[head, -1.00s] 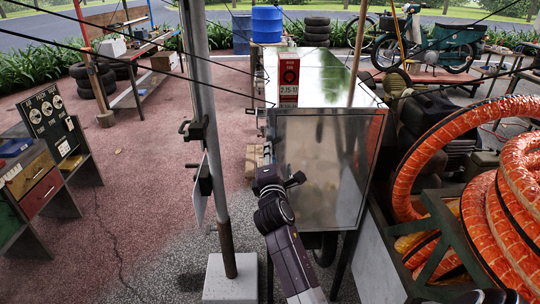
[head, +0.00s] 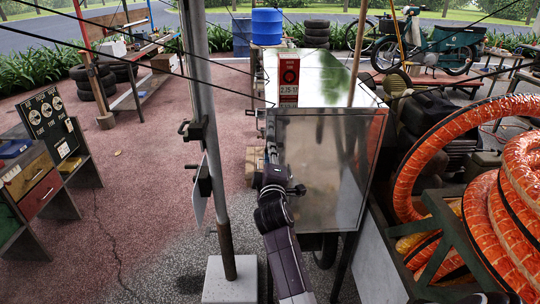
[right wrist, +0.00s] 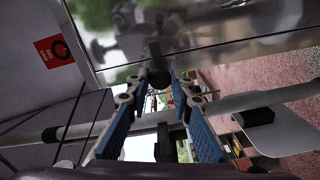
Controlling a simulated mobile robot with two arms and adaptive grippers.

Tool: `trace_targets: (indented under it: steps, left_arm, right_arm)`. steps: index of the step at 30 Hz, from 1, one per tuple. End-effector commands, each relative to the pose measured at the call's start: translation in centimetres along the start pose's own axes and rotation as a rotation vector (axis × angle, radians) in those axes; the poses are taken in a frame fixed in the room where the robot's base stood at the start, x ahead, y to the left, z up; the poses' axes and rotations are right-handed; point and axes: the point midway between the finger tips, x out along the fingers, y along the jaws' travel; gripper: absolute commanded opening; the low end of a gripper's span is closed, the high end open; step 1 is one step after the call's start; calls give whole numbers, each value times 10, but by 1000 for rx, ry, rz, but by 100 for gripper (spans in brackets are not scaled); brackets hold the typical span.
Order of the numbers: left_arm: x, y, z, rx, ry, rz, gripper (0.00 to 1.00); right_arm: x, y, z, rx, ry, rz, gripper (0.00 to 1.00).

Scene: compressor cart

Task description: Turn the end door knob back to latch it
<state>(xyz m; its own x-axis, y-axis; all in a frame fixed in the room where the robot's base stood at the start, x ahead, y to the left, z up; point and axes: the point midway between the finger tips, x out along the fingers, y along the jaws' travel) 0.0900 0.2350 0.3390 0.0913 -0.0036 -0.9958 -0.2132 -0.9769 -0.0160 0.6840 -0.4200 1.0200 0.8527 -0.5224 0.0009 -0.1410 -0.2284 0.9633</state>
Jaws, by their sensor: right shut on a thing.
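The end door (head: 325,165) is a shiny grey metal panel on the near end of the compressor cabinet; it looks flat against it. My right gripper (head: 274,168) is at the door's left edge in the head view, largely hidden behind my own wrist. In the right wrist view, the black end door knob (right wrist: 157,64) sits between the fingertips of my right gripper (right wrist: 160,82), which is shut on it. The knob is hidden in the head view, and I cannot tell its exact angle. My left gripper is not in view.
A grey post (head: 222,170) on a concrete block stands close left of my right arm. Orange hose coils (head: 510,200) lie at the right. Open paving (head: 140,170) lies at the left.

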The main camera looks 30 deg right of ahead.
Motion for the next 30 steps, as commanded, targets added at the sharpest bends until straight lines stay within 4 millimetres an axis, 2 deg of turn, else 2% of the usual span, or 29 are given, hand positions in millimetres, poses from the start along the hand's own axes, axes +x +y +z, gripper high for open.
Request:
trace_targets:
  steps: [11, 12, 17, 26, 30]
  left_arm:
    - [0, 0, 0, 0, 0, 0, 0]
    - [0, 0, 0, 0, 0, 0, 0]
    - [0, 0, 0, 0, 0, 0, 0]
    - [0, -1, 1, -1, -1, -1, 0]
    - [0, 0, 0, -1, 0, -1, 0]
  right_arm:
    - [0, -2, 0, 7, -2, -5, 0]
    - [0, -2, 1, 7, -2, -5, 22]
    - [0, -2, 0, 6, -1, -4, 38]
    - [-2, -1, 0, 5, -1, -2, 38]
    - [-16, -2, 1, 5, -1, -3, 38]
